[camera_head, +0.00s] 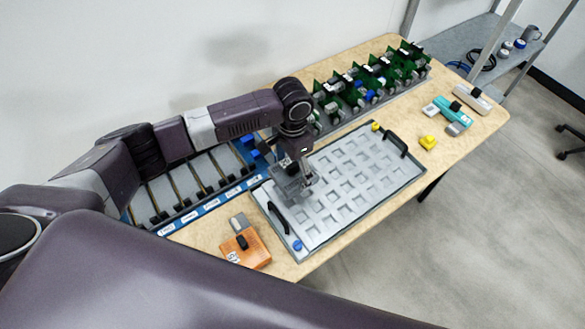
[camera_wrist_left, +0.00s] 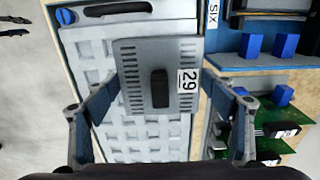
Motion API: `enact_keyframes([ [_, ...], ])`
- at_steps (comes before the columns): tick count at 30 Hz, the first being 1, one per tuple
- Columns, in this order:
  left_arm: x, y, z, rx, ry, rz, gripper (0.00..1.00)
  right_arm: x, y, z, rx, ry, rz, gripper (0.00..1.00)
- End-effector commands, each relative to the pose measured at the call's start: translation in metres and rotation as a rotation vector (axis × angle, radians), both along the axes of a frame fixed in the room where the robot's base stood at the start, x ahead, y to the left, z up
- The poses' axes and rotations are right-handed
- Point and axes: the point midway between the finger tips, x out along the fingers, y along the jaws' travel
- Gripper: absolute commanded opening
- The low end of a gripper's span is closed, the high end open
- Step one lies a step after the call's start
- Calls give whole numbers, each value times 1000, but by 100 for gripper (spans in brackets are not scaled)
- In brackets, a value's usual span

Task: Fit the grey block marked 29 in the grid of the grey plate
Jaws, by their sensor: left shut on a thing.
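The grey block marked 29 (camera_wrist_left: 133,75) fills the middle of the left wrist view, with slotted edges, a black handle and a white label. My left gripper (camera_wrist_left: 160,95) is shut on it, one finger at each side. In the head view my left gripper (camera_head: 303,180) points down over the left part of the grey plate (camera_head: 325,228), and the block (camera_head: 286,188) shows partly behind the fingers. The plate has a grid of square recesses and a black handle at each end. I cannot tell whether the block touches the plate. My right gripper is not in view.
A blue rack (camera_head: 210,205) with labelled slots lies left of the plate. Green circuit boards (camera_head: 365,80) stand in a row behind. An orange device (camera_head: 246,248) lies front left. A yellow piece (camera_head: 428,142) and a teal device (camera_head: 453,112) lie right, with bare tabletop around them.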

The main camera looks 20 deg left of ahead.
Motion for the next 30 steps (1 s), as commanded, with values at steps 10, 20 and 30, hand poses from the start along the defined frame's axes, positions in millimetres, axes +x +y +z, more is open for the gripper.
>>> enact_keyframes([
  [10,1,0,-22,-1,-2,0,45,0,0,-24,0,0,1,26],
  [20,0,0,-40,0,-2,-1,45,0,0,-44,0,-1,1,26],
  [30,0,-1,-56,-1,0,1,45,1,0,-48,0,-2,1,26],
])
